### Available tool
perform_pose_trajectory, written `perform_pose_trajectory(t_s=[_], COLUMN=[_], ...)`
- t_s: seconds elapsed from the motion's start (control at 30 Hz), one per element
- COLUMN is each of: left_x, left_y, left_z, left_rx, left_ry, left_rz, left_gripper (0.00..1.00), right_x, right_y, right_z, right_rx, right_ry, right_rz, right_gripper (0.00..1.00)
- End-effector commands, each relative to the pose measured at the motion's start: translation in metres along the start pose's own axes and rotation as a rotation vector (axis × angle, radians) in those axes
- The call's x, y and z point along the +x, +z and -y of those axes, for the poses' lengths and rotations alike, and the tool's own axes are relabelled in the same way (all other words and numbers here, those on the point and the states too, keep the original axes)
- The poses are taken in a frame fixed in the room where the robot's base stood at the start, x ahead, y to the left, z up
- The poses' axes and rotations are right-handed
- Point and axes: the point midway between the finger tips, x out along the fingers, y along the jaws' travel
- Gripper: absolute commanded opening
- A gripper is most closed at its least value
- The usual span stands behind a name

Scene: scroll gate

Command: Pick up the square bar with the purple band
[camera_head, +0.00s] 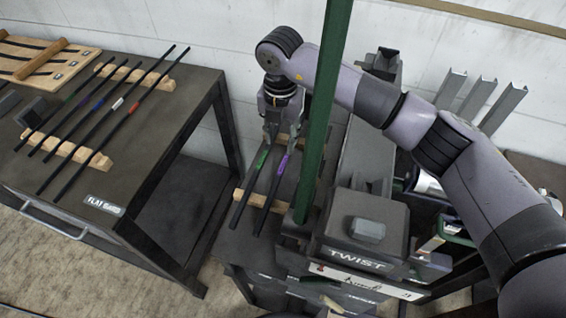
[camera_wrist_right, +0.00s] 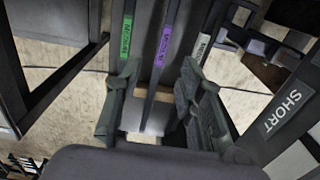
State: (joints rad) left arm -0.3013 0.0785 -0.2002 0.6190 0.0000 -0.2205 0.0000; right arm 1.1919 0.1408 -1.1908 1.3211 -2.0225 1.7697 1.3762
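The square bar with the purple band (camera_head: 283,165) lies on wooden rests at the middle station in the head view. The bar with the green band (camera_head: 261,160) lies just left of it. My right gripper (camera_head: 281,132) points down over the far part of these bars. In the right wrist view the gripper (camera_wrist_right: 158,88) is open, with one finger on each side of the purple-banded bar (camera_wrist_right: 166,30). The green-banded bar (camera_wrist_right: 125,36) is left of it, near the left finger. I cannot tell how far the fingertips reach down. No left gripper shows.
A bar with a white band (camera_wrist_right: 201,48) lies right of the purple one. A green upright post (camera_head: 325,110) stands close right of the gripper. A machine marked TWIST (camera_head: 357,230) is right. The left table (camera_head: 165,125) holds a rack of several banded bars.

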Motion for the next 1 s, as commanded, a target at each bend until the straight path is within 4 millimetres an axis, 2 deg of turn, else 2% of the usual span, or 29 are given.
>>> perform_pose_trajectory(t_s=[0.13,0.43,0.57,0.7,1.0], left_x=[-0.007,-0.016,-0.027,-0.027,-0.027], left_y=[-0.001,-0.002,-0.003,-0.004,-0.004], left_z=[0.001,0.002,0.002,0.002,0.002], left_rx=[0.001,0.001,0.001,0.001,0.001], left_ry=[-0.002,-0.002,-0.002,-0.002,-0.002], left_rz=[0.0,-0.001,-0.002,-0.002,-0.003], left_gripper=[0.4,0.4,0.4,0.4,0.4], right_x=[0.024,0.047,0.067,0.085,0.09], right_y=[-0.001,-0.001,-0.003,-0.002,-0.001], right_z=[0.0,0.003,0.006,0.006,0.005], right_rx=[0.001,0.0,0.001,0.001,0.0], right_ry=[0.0,-0.002,-0.001,0.0,0.001], right_rz=[-0.003,-0.002,-0.003,-0.001,0.001], right_gripper=[0.35,0.35,0.35,0.35,0.34])
